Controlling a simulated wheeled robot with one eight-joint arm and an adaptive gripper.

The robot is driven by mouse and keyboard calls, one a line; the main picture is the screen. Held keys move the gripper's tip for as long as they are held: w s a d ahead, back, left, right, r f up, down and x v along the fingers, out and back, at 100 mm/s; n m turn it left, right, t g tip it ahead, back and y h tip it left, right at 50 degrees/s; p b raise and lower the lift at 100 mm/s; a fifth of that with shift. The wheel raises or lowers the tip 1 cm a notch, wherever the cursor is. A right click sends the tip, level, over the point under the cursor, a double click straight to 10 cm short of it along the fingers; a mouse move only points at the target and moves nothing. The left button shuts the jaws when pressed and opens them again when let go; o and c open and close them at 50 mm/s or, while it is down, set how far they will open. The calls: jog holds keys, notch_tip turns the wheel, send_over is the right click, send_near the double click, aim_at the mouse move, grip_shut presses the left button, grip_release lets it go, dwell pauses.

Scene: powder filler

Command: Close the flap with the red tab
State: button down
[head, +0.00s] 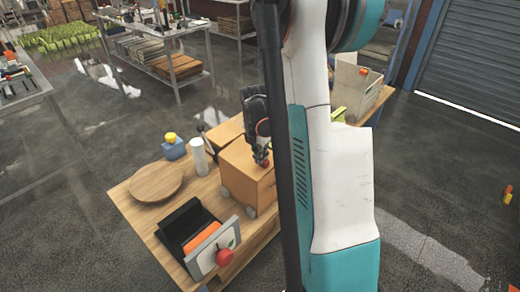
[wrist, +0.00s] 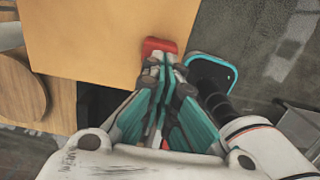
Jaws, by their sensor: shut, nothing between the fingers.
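A tan wooden box (head: 240,180) stands on the table. A red tab (head: 264,163) shows at its upper edge, just under my gripper (head: 262,155). In the wrist view, a broad flat tan panel (wrist: 100,38) fills the upper left, with the red tab (wrist: 160,45) at its edge. My gripper (wrist: 160,64) is shut and empty, its tips right at the tab; I cannot tell whether they touch it. My arm hides the right part of the box, and how far the flap stands open is unclear.
A pale crate (head: 360,88) stands behind my arm.

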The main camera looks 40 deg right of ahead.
jog(key=shift+f, duration=0.3)
jog(key=f+b, duration=0.1)
jog(key=b, duration=0.1)
jog(key=shift+d+f+b, duration=0.4)
jog(key=shift+s+r, duration=0.1)
dwell(0.3)
